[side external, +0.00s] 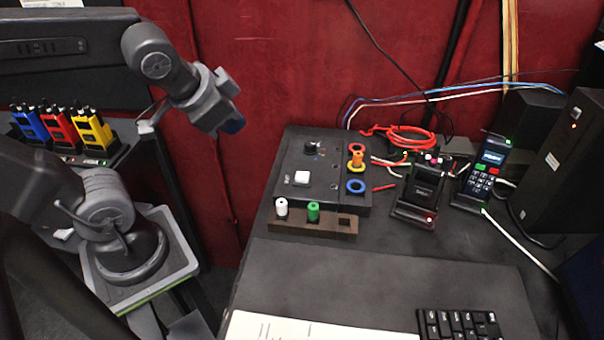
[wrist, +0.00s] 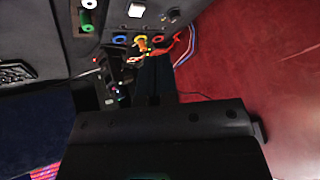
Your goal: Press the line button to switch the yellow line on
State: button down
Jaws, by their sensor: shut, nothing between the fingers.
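The white button also shows at the top of the wrist view (wrist: 137,9). No label is readable, so I cannot tell for certain which control is the line button. My gripper (side external: 232,122) is shut and empty, in the air to the left of the box and above it, touching nothing. Its dark fingers (wrist: 153,75) show in the wrist view. A yellow-orange plug (side external: 357,158) stands at the box's right side.
A red ring (side external: 356,148) and a blue ring (side external: 355,187) flank the plug. A wooden rack (side external: 332,225) holds a white peg (side external: 281,207) and a green peg (side external: 313,211) in front. A red wall (side external: 290,60) stands behind.

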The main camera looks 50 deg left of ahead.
jog(key=w+a+r+m+t+y, duration=0.2)
jog(key=w+a+m+t, duration=0.1)
jog(key=w+m, duration=0.25)
jog(key=m+g+h, duration=0.2)
jog(key=m+h, duration=0.7)
jog(key=m, duration=1.8)
send_over(301, 173)
notch_tip(301, 173, down, 6)
jog(key=shift+f, duration=0.15)
jog(key=shift+n, duration=0.25)
jog(key=shift+f, duration=4.4)
jog(key=shift+f, duration=0.4)
